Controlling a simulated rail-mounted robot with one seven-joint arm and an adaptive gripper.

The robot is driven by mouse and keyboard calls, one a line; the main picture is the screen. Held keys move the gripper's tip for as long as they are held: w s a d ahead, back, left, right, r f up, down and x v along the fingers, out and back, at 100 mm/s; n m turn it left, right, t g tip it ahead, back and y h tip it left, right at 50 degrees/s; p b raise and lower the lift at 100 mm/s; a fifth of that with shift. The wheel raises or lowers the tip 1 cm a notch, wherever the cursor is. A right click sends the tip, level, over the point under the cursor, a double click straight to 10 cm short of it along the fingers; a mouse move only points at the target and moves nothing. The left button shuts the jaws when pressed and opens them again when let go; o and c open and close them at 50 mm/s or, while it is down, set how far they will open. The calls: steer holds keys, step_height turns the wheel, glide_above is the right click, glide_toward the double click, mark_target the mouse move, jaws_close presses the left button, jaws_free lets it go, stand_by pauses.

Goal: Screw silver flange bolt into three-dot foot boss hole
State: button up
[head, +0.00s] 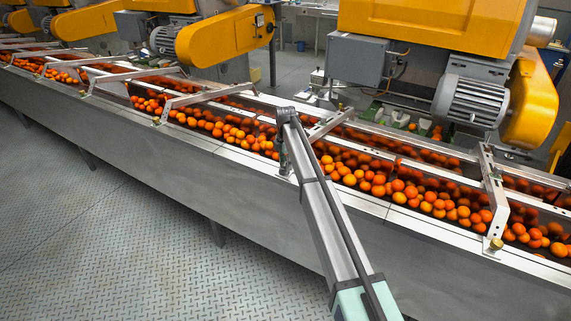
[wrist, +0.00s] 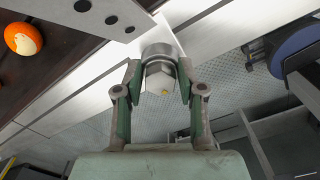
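In the wrist view my gripper (wrist: 158,84) has its two green-grey fingers closed on either side of a silver hex-headed part, which looks like the flange bolt (wrist: 158,72). A round silver collar (wrist: 157,49) sits at its far end; I cannot tell whether this is the bolt's flange or the boss. A grey metal bracket (wrist: 100,14) with three dark round marks shows just beyond, at upper left. The boss hole itself is hidden. In the head view my gripper (head: 284,158) is at the conveyor's near rail, mostly hidden by my arm.
The conveyor trough (head: 120,155) is full of oranges (head: 440,205). Crossbars span it, one (head: 490,190) at right with a brass knob (head: 497,243). Yellow machines (head: 235,38) and a motor (head: 470,100) stand behind. The floor (head: 130,250) at front left is clear.

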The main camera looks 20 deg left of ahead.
steer(key=shift+s+d+f+m, duration=0.1)
steer(key=shift+f+m, duration=0.05)
steer(key=shift+m, duration=0.65)
steer(key=shift+s+f+m, duration=0.1)
steer(key=shift+m, duration=0.8)
steer(key=shift+s+d+m, duration=0.1)
steer(key=shift+m, duration=0.8)
steer(key=shift+s+f+m, duration=0.1)
steer(key=shift+m, duration=0.7)
